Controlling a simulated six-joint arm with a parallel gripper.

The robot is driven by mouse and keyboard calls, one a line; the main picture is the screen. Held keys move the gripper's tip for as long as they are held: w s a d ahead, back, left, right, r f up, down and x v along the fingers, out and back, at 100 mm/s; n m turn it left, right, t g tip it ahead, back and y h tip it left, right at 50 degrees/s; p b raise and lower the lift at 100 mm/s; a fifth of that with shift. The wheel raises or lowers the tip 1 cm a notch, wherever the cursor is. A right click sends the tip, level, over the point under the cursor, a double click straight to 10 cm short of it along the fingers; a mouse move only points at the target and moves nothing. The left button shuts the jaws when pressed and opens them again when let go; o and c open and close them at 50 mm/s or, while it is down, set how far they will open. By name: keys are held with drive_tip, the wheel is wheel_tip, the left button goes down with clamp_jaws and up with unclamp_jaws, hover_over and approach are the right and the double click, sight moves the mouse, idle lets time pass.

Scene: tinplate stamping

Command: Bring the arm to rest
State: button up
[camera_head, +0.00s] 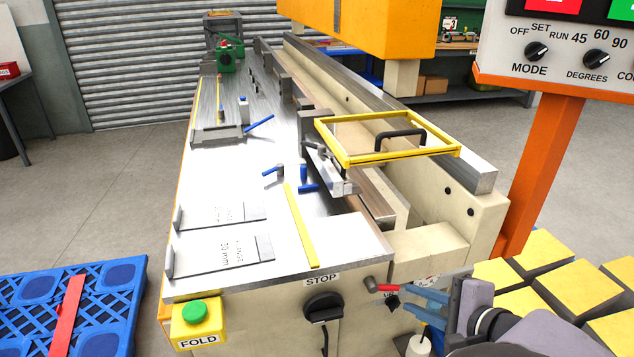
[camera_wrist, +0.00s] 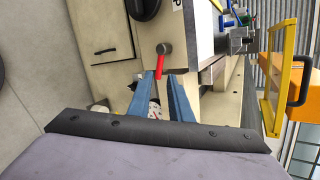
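My gripper (camera_head: 406,299) is at the front right corner of the machine in the head view, its blue fingers pointing left. In the wrist view my gripper (camera_wrist: 162,78) shows its two blue fingers apart with a gap and nothing held between them. A small lever with a red handle (camera_head: 386,288) sits on the machine front just beyond the fingertips. The red handle (camera_wrist: 160,66) also shows close to the tips in the wrist view; whether they touch it I cannot tell.
The folding machine's steel table (camera_head: 235,180) carries gauge plates, blue-handled clamps and a yellow strip (camera_head: 300,225). A yellow-framed guard (camera_head: 447,150) stands over the right side. A black STOP knob (camera_head: 323,306) and green FOLD button (camera_head: 195,313) are on the front. Yellow blocks (camera_head: 545,249) lie at right.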

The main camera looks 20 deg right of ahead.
drive_tip(key=s+d+f+n+g+h, duration=0.1)
drive_tip(key=s+f+n+g+h, duration=0.1)
drive_tip(key=s+f+n+g, duration=0.7)
drive_tip(key=w+a+f+n+g, duration=0.1)
drive_tip(key=a+f+n, duration=0.1)
drive_tip(key=a+n, duration=0.5)
drive_tip(key=w+a+f+n+g, duration=0.1)
drive_tip(key=w+a+f+n, duration=0.2)
drive_tip(key=a, duration=0.6)
wheel_tip(320, 180, up, 19)
drive_tip(key=s+n+p, duration=0.1)
drive_tip(key=p, duration=1.7)
drive_tip(key=shift+a, duration=0.35)
